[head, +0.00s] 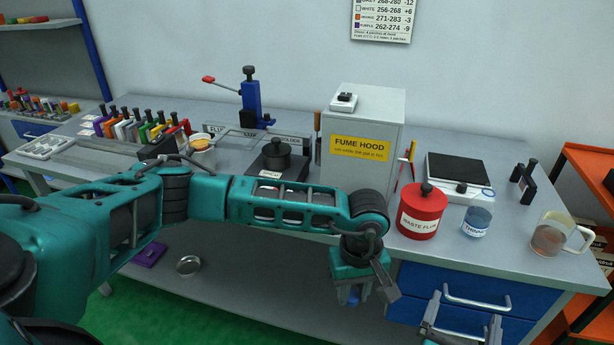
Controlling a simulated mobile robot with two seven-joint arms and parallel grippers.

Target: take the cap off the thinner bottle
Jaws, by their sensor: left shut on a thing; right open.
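The thinner bottle (477,223) is a short blue jar with a white label, standing upright near the right front of the bench. Its top looks blue-grey; I cannot tell whether a cap sits on it. My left gripper (362,294) hangs in front of the bench's front edge, left of the bottle and apart from it. It is shut on a small blue thing (351,295), mostly hidden by the gripper. My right gripper (464,316) is open and empty at the bottom edge of the view, in front of the blue drawers and below the bottle.
A red waste flux can (422,212) stands left of the bottle, and a glass mug (548,236) stands right of it. A scale (458,172) is behind. My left arm crosses the bench front.

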